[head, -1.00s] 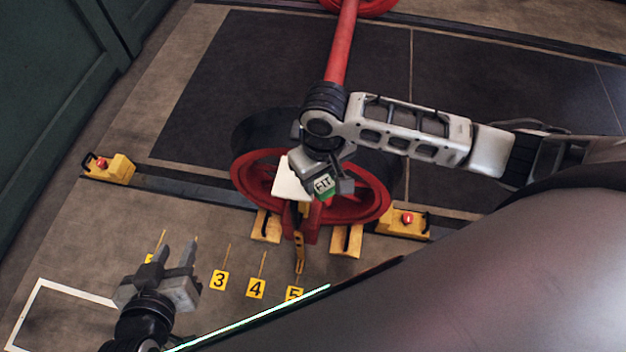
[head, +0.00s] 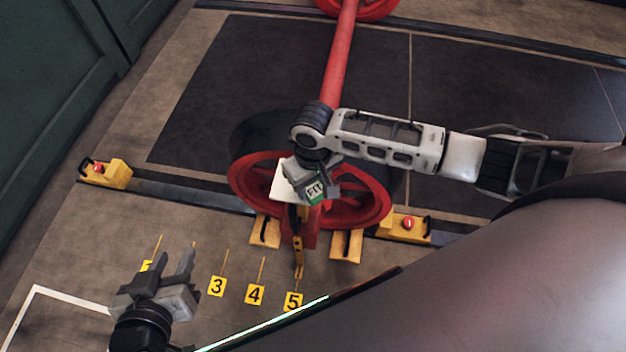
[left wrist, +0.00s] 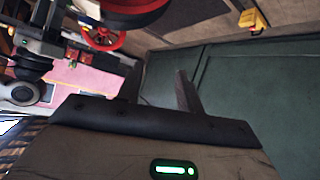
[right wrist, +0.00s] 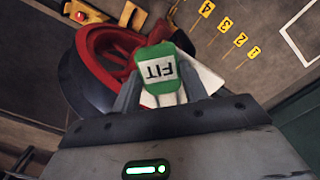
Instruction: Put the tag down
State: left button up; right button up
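The tag is a small green and white piece marked FIT (head: 316,190). My right gripper (head: 312,180) is shut on it, above the near red wheel (head: 250,180). In the right wrist view the tag (right wrist: 160,70) stands between the two fingertips (right wrist: 160,92), its lettering upside down. A white plate (head: 284,188) shows just left of and behind the tag; I cannot tell what it is fixed to. My left gripper (head: 170,266) is open and empty, low over the floor near the number markers. Its parted fingers also show in the left wrist view (left wrist: 158,88).
Yellow number markers, among them 3 (head: 217,286), 4 (head: 255,295) and 5 (head: 293,301), lie on the floor. Yellow blocks with red buttons stand left (head: 108,173) and right (head: 405,225) of the wheel. A red axle (head: 340,65) runs away from it. A white floor outline (head: 65,293) is at lower left.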

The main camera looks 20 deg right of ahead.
jog(key=o, duration=0.3)
jog(key=shift+o, duration=0.2)
notch_tip(320, 180, up, 12)
jog(key=p, duration=0.2)
jog(key=s+a+f+t+y, duration=0.4)
jog(key=a+t+y, duration=0.15)
jog(key=a, duration=0.35)
jog(key=t+h, duration=0.2)
jog(key=t, duration=0.3)
send_near(312, 187)
jog(key=a+r, duration=0.1)
jog(key=r, duration=0.1)
jog(key=s+a+r, duration=0.1)
jog(key=a+r, duration=0.1)
jog(key=shift+a+r, duration=0.3)
